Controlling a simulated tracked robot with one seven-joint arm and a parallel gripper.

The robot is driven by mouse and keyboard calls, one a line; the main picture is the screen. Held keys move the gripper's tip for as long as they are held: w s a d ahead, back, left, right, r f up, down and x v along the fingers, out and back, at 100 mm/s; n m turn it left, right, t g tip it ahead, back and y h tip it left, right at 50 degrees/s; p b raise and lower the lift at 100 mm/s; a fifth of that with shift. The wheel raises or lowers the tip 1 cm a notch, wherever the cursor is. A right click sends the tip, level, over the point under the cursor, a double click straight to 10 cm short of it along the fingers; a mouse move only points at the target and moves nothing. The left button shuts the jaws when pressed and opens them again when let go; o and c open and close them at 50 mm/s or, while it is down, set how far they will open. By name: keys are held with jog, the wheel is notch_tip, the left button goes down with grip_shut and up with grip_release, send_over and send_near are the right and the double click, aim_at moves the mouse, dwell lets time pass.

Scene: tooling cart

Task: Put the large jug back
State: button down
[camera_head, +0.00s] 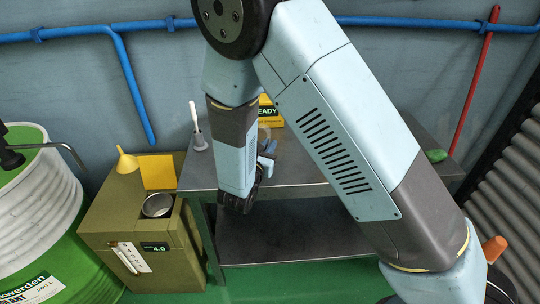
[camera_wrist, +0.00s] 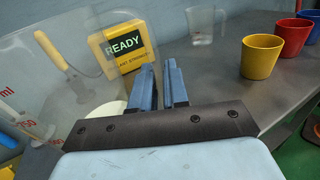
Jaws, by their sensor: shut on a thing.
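The large jug (camera_wrist: 95,75) is clear, with measuring marks on its wall, and fills the left of the wrist view close to the camera. My gripper (camera_wrist: 157,72) is shut on the jug; its two blue fingers stand at the jug's right side. The exact grip is hard to make out through the clear wall. In the head view my gripper (camera_head: 268,155) is over the grey cart top, partly behind my arm. The jug is mostly hidden there, so I cannot tell whether its base touches the cart.
A yellow READY box (camera_wrist: 122,45) stands behind the jug, with a white-handled tool (camera_head: 197,128) to its left. A smaller clear jug (camera_wrist: 204,27), a yellow cup (camera_wrist: 261,57) and a red cup (camera_wrist: 291,37) stand to the right. An olive cabinet (camera_head: 120,225) adjoins the cart (camera_head: 290,172).

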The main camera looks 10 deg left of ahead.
jog(key=shift+w+d+f, duration=0.15)
jog(key=shift+w+f, duration=0.45)
jog(key=shift+f, duration=1.55)
jog(key=c, duration=1.1)
grip_release()
jog(key=shift+f, duration=0.1)
jog(key=v, duration=1.2)
jog(key=shift+s, duration=0.1)
